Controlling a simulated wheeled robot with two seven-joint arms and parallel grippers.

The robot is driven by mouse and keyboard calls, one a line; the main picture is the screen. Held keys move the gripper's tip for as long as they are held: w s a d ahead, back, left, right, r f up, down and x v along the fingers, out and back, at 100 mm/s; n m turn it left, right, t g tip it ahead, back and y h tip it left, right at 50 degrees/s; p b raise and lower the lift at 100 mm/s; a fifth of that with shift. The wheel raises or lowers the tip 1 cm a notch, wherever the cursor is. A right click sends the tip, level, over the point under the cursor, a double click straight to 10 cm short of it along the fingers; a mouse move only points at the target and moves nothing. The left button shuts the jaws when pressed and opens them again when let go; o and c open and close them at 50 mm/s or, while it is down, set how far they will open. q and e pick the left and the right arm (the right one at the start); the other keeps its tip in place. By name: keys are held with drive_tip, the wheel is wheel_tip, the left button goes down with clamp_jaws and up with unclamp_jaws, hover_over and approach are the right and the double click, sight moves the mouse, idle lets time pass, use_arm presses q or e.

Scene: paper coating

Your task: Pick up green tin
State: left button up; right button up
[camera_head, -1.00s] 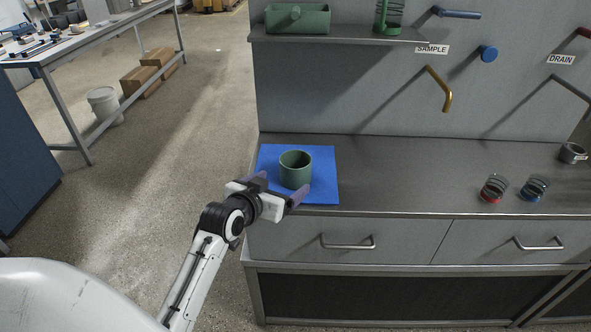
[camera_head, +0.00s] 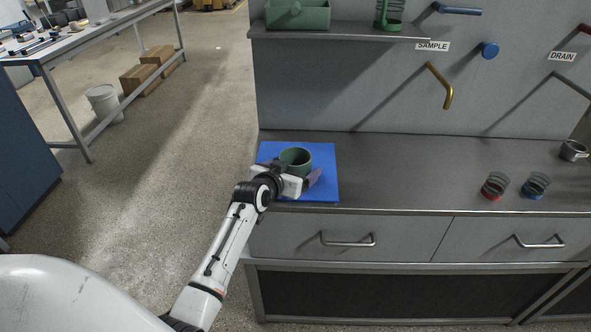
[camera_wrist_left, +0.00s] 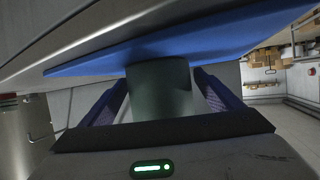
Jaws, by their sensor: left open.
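The green tin (camera_head: 296,158) stands upright on the blue mat (camera_head: 325,160) at the counter's left end. Its rim shows, and its lower front is hidden by my gripper. My left gripper (camera_head: 295,175) is open at the tin's near side. In the left wrist view the tin (camera_wrist_left: 160,90) stands between the two purple-blue fingers (camera_wrist_left: 165,105), one on each side. A gap shows on the left side; contact on the right side cannot be told. My right gripper is not in view.
A red-based coil holder (camera_head: 494,186) and a blue-based one (camera_head: 535,186) stand to the right, near a grey cup (camera_head: 572,151). A shelf (camera_head: 340,35) with green items is above. The middle counter (camera_head: 410,175) is clear.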

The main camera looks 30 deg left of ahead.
use_arm(q)
drive_tip(key=c, duration=1.2)
drive_tip(key=shift+r, duration=0.1)
